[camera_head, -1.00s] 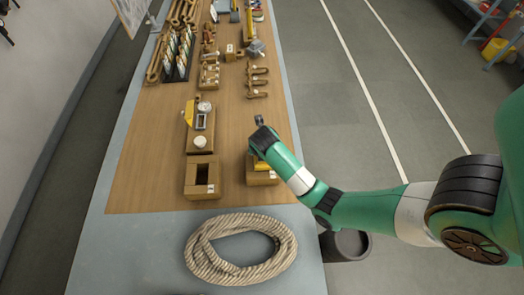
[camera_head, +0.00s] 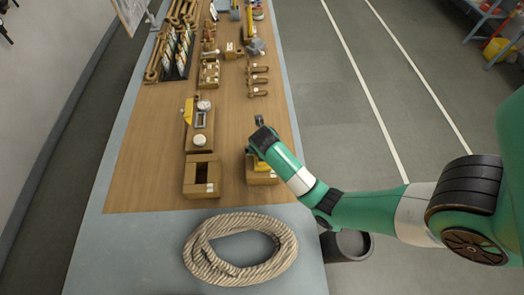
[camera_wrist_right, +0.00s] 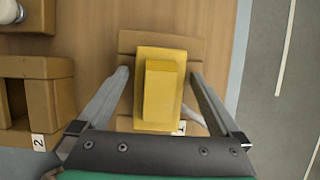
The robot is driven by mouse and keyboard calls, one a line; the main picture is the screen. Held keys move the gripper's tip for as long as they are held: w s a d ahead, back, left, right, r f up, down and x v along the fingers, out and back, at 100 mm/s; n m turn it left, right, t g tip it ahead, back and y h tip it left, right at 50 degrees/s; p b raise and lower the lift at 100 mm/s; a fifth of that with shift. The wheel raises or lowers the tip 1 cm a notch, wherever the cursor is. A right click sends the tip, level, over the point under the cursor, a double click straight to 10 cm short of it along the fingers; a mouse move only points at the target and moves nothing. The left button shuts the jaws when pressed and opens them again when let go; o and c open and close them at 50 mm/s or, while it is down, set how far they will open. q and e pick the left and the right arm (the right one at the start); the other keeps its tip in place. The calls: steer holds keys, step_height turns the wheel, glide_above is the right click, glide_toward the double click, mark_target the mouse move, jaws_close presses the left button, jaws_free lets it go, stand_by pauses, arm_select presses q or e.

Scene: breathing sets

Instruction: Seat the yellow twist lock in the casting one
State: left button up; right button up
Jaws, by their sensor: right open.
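The yellow twist lock (camera_wrist_right: 163,88) is a yellow block with a raised narrower ridge. In the right wrist view it sits over the brown casting one (camera_wrist_right: 133,42), whose number label is partly covered. How deep it sits in the casting's opening cannot be told. My right gripper (camera_wrist_right: 160,74) is open, with one finger on each side of the lock and visible gaps between. In the head view my right wrist covers most of the lock (camera_head: 260,165), above casting one (camera_head: 263,178). My left gripper is not in view.
Casting two (camera_wrist_right: 60,68), with an open hollow, stands to the left of casting one. A coiled rope (camera_head: 205,262) lies at the near end of the table. Bare wood lies between the rows.

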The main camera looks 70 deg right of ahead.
steer(key=p+v, duration=0.3)
steer(key=v, duration=0.6)
steer(key=shift+r, duration=0.35)
steer(key=shift+a+r+p, duration=0.2)
steer(key=shift+r+p, duration=0.4)
steer(key=shift+p, duration=0.25)
steer(key=shift+s+a+r+p, duration=0.15)
steer(key=shift+a+r+p, duration=0.05)
steer(key=shift+p, duration=0.1)
